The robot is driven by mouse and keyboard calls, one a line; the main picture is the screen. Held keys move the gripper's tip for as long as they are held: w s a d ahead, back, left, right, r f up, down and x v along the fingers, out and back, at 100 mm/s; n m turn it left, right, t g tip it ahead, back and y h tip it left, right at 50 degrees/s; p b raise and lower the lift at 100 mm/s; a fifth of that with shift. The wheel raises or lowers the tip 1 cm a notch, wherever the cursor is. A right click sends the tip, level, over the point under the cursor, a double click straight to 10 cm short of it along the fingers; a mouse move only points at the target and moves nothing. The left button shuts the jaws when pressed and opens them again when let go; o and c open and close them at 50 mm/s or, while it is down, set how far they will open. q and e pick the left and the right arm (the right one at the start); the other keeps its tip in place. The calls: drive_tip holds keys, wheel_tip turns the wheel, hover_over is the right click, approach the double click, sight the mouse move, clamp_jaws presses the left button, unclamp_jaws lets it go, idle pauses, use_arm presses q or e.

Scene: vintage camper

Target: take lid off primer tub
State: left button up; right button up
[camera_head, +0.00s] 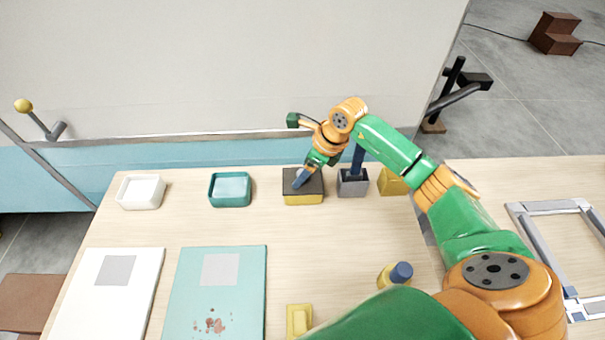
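A low tub with a yellow body (304,199) and a dark top (312,187) stands near the table's back edge. I take it to be the primer tub, but no label is readable. My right gripper (299,180) reaches down onto the dark top, with its blue-grey tip at or just above it. Whether the fingers are closed on a part of the lid is too small to tell. My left gripper is not in view.
A white tub (141,192) and a teal tub (230,189) stand to the left. A grey block with a blue post (352,186) and a yellow block (391,183) stand close on the right. White (103,310) and teal (225,285) panels lie in front.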

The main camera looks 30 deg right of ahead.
drive_tip(key=shift+w+d+f, duration=0.1)
drive_tip(key=shift+w+f, duration=0.1)
drive_tip(key=shift+s+r, duration=0.15)
drive_tip(key=c, duration=1.1)
clamp_jaws()
